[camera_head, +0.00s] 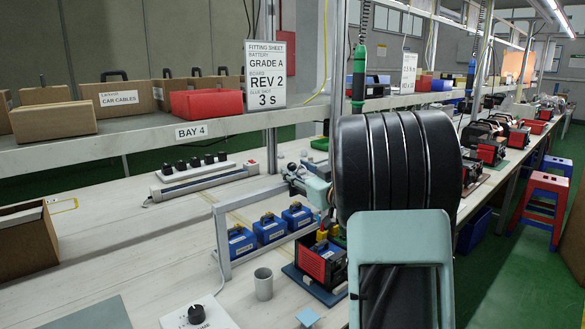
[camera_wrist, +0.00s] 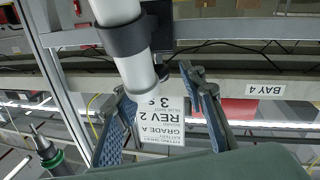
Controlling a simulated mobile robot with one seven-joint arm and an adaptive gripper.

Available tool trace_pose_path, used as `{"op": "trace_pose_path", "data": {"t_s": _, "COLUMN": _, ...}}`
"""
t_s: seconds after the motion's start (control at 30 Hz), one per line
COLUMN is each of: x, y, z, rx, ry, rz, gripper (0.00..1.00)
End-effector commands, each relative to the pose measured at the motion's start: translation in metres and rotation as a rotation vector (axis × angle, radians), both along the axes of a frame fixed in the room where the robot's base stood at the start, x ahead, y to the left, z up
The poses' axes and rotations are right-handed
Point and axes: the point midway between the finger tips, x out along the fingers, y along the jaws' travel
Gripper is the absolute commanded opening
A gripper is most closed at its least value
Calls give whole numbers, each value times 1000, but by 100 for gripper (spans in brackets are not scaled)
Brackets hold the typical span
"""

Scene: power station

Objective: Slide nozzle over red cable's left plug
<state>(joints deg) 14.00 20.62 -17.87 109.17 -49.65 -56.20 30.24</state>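A white tube with a dark collar, which looks like the nozzle (camera_wrist: 135,68), comes down from the top of the wrist view. My gripper (camera_wrist: 157,82) has its two blue-grey fingers spread apart, with the tube's lower end seen between or in front of their tips. A gap shows on the tube's right side, and I see no clear contact. In the head view my black and pale green arm hides most of the gripper. A red-and-black unit (camera_head: 320,262) stands on the bench beside my arm, with small orange and yellow parts above it. I cannot make out the red cable's left plug.
A grey metal frame (camera_head: 222,240) stands on the bench around several blue battery boxes (camera_head: 271,228). A grey cup (camera_head: 263,284) and a white knob box (camera_head: 198,314) are in front. A shelf (camera_head: 140,138) with a sign (camera_head: 266,75) runs behind. The left bench surface is mostly clear.

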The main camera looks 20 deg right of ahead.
Motion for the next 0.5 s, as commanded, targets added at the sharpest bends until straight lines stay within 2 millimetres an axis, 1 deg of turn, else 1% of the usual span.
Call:
{"op": "trace_pose_path", "data": {"t_s": 0.03, "x": -12, "y": -4, "z": 1, "rx": 0, "ry": -1, "rz": -4, "gripper": 38}}
{"op": "trace_pose_path", "data": {"t_s": 0.1, "x": -28, "y": -5, "z": 1, "rx": 1, "ry": 0, "rz": -3, "gripper": 38}}
{"op": "trace_pose_path", "data": {"t_s": 0.3, "x": -65, "y": -11, "z": 1, "rx": 0, "ry": -1, "rz": -3, "gripper": 38}}
{"op": "trace_pose_path", "data": {"t_s": 0.4, "x": -77, "y": -13, "z": 1, "rx": 0, "ry": -1, "rz": -2, "gripper": 38}}
{"op": "trace_pose_path", "data": {"t_s": 0.5, "x": -83, "y": -13, "z": 1, "rx": 0, "ry": -1, "rz": -1, "gripper": 38}}
